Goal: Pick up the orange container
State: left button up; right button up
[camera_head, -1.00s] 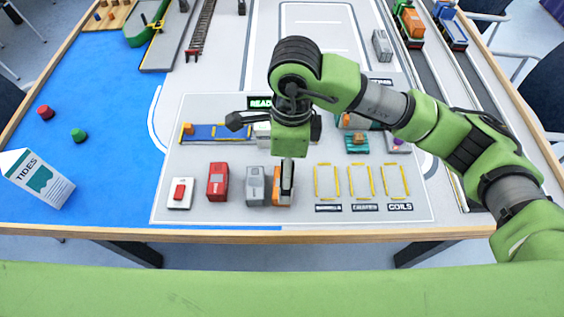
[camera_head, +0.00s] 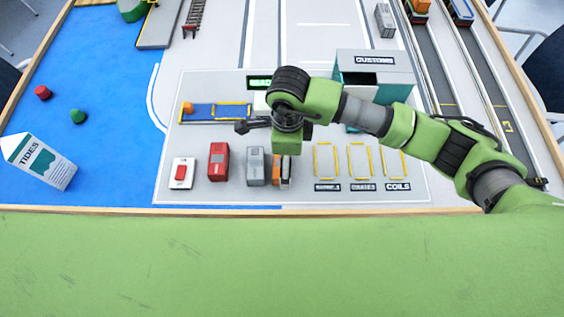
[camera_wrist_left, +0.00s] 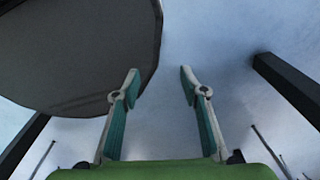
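The orange container (camera_head: 276,171) stands on the grey mat, just right of a grey container (camera_head: 255,166). My right gripper (camera_head: 286,172) points down at it, with a finger close against its right side. The gripper's body covers part of the container's back, and its other finger is not clear, so I cannot tell whether it is shut on it. My left gripper (camera_wrist_left: 158,88) shows in the left wrist view, open and empty, with bare floor and a dark rounded surface beyond.
A red container (camera_head: 218,162) and a red button on a white base (camera_head: 182,173) stand to the left. Yellow-marked empty slots (camera_head: 359,161) lie to the right. The teal and grey CUSTOMS building (camera_head: 375,75) stands behind my right arm. The table's front edge (camera_head: 120,210) is close.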

notch_tip(320, 180, down, 2)
jog(key=shift+w+a+f, duration=0.1)
jog(key=shift+a+f, duration=0.05)
jog(key=shift+f, duration=0.45)
jog(key=shift+c, duration=0.7)
pick_arm(q)
jog(key=shift+s+r, duration=0.45)
jog(key=shift+s, duration=0.2)
pick_arm(e)
jog(key=c, duration=1.1)
